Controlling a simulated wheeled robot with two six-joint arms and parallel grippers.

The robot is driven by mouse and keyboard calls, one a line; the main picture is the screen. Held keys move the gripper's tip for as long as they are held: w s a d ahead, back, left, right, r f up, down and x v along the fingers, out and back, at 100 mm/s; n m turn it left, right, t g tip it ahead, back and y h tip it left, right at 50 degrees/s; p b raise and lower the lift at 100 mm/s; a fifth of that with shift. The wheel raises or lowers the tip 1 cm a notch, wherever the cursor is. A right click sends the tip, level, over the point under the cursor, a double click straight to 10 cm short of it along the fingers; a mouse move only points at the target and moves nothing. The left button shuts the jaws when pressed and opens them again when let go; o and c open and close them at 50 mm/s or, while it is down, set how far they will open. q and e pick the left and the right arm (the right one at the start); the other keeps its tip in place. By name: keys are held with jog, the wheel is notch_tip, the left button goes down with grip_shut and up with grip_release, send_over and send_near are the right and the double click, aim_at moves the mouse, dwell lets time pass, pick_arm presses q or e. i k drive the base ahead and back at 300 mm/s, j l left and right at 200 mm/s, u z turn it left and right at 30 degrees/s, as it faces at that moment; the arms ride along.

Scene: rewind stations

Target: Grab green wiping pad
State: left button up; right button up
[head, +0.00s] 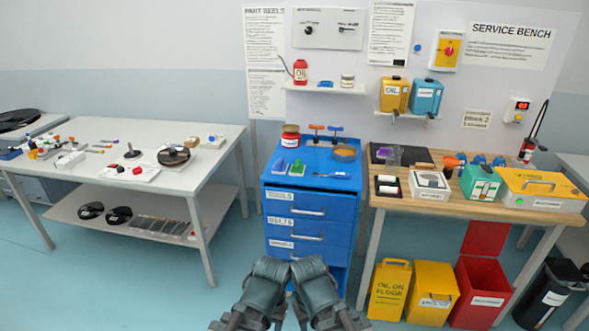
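Neither touches a pad. Their fingertips are not clear, so I cannot tell open from shut.
A red tin (290,136), orange-handled tools (316,130), an orange bowl (345,153) and a screwdriver (331,175) share the cabinet top. A wooden bench (440,205) stands right, a white table (100,170) left. Floor between table and cabinet is clear.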

aim_at(297, 169)
jog(key=i+z, duration=0.3)
jog(key=i, duration=1.2)
jog(key=l, duration=0.1)
